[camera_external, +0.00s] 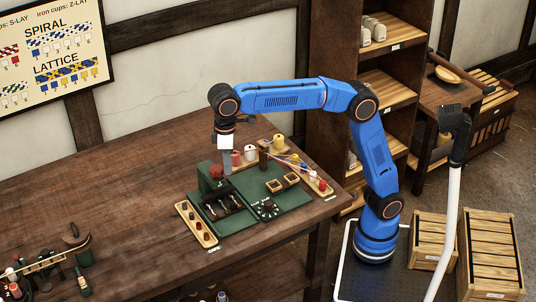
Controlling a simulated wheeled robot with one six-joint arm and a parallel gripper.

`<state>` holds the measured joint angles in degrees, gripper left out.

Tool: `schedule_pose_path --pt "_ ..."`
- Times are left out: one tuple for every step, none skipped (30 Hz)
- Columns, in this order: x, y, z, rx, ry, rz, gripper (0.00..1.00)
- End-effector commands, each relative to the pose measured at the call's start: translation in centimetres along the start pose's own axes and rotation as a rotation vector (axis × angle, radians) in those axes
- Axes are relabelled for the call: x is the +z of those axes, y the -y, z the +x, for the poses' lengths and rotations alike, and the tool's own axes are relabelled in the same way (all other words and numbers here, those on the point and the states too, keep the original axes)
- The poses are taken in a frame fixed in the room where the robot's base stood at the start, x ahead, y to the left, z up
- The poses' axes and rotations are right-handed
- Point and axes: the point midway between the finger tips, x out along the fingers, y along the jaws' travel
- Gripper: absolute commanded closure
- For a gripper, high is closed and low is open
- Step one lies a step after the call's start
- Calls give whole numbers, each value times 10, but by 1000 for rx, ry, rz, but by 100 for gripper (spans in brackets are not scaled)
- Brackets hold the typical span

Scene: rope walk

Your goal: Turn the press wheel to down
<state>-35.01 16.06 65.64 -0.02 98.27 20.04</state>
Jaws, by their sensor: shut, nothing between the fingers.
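A green device (275,181) with a flat base and a raised block stands on the wooden bench. A small red round part (216,171) sits on top of the raised block; I cannot tell whether it is the press wheel. A dark round dial-like part (267,209) with pale marks lies at the front of the base. My gripper (227,172) points down just right of the red part and close to it. Its fingers are shut and hold nothing. I cannot tell whether they touch the block. The wheel's setting is too small to read.
A wooden rack (197,225) with several small pegs lies at the device's left front. Spools and another rack (314,181) stand along its back and right. Tools and spools (45,262) lie at the bench's left front. The bench's left middle is clear.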

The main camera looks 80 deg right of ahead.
Motion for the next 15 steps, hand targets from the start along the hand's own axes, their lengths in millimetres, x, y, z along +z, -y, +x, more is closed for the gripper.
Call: schedule_pose_path --pt "-1 0 -5 -1 -2 0 100" --pt "-1 0 -8 -1 -2 0 100" --pt "0 0 -12 -1 -1 0 100" --pt "0 0 -15 -1 -2 0 100" --pt "-1 0 -18 -1 -2 0 100" --pt "0 0 -22 -1 -2 0 100" --pt "0 0 -25 -1 -1 0 100" --pt "0 0 -28 -1 -2 0 100" --pt "0 0 -31 -1 -2 0 100" --pt "0 0 -34 -1 -2 0 100" --pt "0 0 -37 -1 -1 0 100" --pt "0 0 -41 -1 -1 0 100" --pt "-1 0 -43 -1 -1 0 100" --pt "-1 0 -46 -1 -1 0 100" --pt "0 0 -48 0 0 0 100"
